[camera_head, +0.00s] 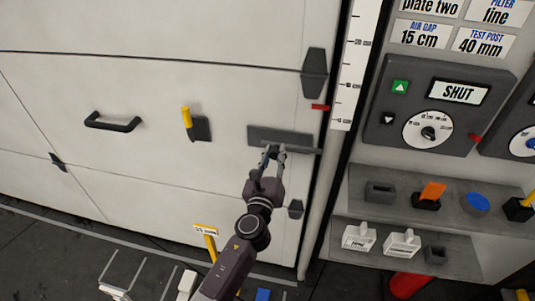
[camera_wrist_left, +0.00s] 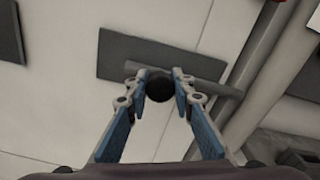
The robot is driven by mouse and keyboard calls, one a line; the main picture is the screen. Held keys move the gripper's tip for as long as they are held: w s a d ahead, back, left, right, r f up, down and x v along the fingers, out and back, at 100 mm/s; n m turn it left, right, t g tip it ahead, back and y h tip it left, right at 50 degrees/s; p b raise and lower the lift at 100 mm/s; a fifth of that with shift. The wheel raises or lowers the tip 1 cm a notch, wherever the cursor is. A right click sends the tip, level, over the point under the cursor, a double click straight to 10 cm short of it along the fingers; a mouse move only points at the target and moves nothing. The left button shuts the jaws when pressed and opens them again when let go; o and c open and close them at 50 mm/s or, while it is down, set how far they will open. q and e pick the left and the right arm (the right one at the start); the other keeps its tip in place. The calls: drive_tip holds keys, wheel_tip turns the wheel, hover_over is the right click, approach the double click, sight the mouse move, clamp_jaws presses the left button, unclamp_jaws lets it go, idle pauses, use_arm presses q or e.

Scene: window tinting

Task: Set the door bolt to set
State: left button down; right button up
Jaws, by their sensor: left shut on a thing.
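The door bolt is a grey bar on a dark grey plate (camera_head: 262,132) at the right side of the white door. It also shows in the left wrist view, where the bar (camera_wrist_left: 210,82) runs to the right across the plate (camera_wrist_left: 120,55). My left gripper (camera_head: 272,150) is at the bolt, shut on its round black knob (camera_wrist_left: 159,88), which sits between the fingertips. The fingers cover part of the bar. No "set" marking is readable on the plate. My right gripper is in neither view.
The white door (camera_head: 150,85) carries a black handle (camera_head: 112,121) and a yellow lever (camera_head: 187,118). Right of the door frame, a grey panel (camera_head: 440,105) has a display reading SHUT and a dial. Shelves (camera_head: 400,195) below hold small items.

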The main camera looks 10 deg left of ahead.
use_arm(q)
drive_tip(key=d, duration=0.3)
drive_tip(key=shift+d, duration=0.2)
drive_tip(key=c, duration=2.1)
unclamp_jaws()
drive_tip(key=o, duration=0.5)
drive_tip(key=shift+d, duration=0.2)
approach(289, 148)
drive_tip(key=s, duration=0.5)
drive_tip(key=shift+s, duration=0.2)
drive_tip(key=shift+f, duration=0.15)
